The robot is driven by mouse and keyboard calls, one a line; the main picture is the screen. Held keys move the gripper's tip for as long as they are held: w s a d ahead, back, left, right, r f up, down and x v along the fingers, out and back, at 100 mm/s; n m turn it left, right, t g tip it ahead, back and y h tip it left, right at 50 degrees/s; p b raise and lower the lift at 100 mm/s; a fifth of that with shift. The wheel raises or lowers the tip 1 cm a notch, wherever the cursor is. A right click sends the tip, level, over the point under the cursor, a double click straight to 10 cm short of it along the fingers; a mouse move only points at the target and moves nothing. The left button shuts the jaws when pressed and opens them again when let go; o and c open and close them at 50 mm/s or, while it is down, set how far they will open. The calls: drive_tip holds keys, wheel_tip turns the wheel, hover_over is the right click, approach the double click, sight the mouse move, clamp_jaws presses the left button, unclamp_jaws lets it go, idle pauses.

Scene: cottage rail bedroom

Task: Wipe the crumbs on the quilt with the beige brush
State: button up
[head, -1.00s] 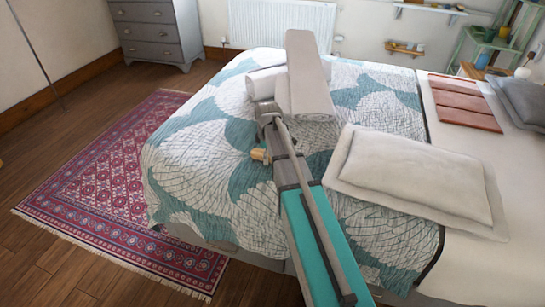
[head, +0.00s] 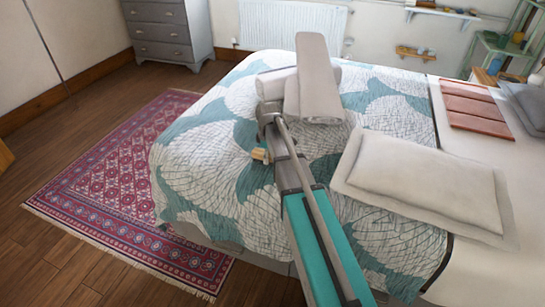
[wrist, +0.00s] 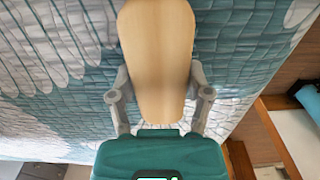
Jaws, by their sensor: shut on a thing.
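The beige brush (wrist: 157,60) shows large in the wrist view, with its smooth wooden-looking back toward the camera. My gripper (wrist: 158,82) is shut on it, one finger at each side. In the head view a small beige part, likely the brush (head: 260,155), shows left of my arm, over the quilt; most of the gripper is hidden behind the arm. The teal and white quilt (head: 205,175) covers the bed. I cannot make out crumbs on it; my arm hides part of it. I cannot tell whether the brush touches the quilt.
Rolled white towels (head: 316,85) lie on the quilt beyond my arm. A pale cushion (head: 425,180) lies to the right, and a folded reddish cloth (head: 472,105) farther right. The quilt's left part is clear. A red rug (head: 120,190) lies on the floor.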

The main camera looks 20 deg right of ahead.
drive_tip(key=shift+w+a, duration=0.6)
drive_tip(key=shift+a, duration=0.15)
drive_tip(key=shift+r, duration=0.15)
drive_tip(key=shift+r+p, duration=2.9)
drive_tip(key=shift+p, duration=0.2)
drive_tip(key=shift+r, duration=0.1)
drive_tip(key=shift+r+p, duration=1.45)
drive_tip(key=shift+p, duration=0.05)
